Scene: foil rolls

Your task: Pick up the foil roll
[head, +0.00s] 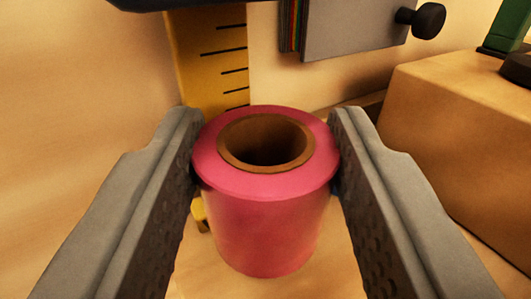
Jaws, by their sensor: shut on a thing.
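The foil roll (265,225) is a pink cylinder with a brown hollow core, upright in the middle of the head view. My gripper (265,150) has one grey finger on its left side and one on its right. Both fingers touch the roll near its upper part, and the gripper is shut on it. The fingers hide parts of the roll's sides. I cannot tell whether its base rests on the surface below.
A yellow upright strip with black marks (222,60) stands behind the roll. A grey panel with a black knob (355,28) is at the top. A tan box (465,135) is at the right, with a green object (505,28) on it. The left side looks clear.

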